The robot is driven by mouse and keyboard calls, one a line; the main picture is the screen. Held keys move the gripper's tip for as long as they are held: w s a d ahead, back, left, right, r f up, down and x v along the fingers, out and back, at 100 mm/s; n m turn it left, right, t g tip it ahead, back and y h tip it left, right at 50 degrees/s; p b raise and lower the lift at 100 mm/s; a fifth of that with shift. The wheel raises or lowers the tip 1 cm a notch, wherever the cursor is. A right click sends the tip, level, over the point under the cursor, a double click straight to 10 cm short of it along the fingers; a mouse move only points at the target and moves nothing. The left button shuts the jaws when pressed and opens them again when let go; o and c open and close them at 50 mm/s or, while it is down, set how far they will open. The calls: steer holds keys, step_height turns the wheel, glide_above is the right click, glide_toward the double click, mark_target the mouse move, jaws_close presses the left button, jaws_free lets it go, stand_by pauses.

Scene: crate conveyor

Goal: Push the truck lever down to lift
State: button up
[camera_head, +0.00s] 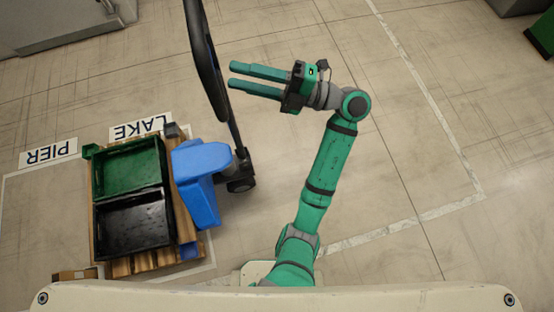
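The truck has a blue body (195,165) and a long black handle (205,60) that rises from it toward the top of the picture as a narrow loop. No separate small lever can be made out on the handle. My gripper (232,76) is just right of the handle in the picture, its two green fingers pointing left toward it. The fingers are apart with nothing between them. The fingertips look close to the handle, but from above I cannot tell their height difference or whether they touch.
A wooden pallet (150,264) left of the truck body bears a green crate (130,170) and a black crate (135,225), both seemingly empty. Floor signs read PIER (48,152) and LAKE (142,127). A grey cabinet (60,22) stands at top left.

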steer(key=s+d+r+m+t+y, duration=0.2)
steer(key=s+m+t+y, duration=0.2)
steer(key=s+m+t, duration=0.45)
steer(key=s+d+f+m+t+h, duration=0.2)
steer(key=s+f+m+t+h, duration=0.2)
steer(key=f+m+h, duration=0.5)
steer(key=s+d+f+m+t+h, duration=0.3)
steer(key=s+f+m+t+h, duration=0.2)
steer(key=m+h, duration=1)
steer(key=shift+s+f+m+h, duration=0.3)
steer(key=shift+s+f+m, duration=0.15)
steer(key=shift+s+f, duration=1.35)
steer(key=shift+w+f, duration=0.2)
steer(key=shift+w, duration=0.05)
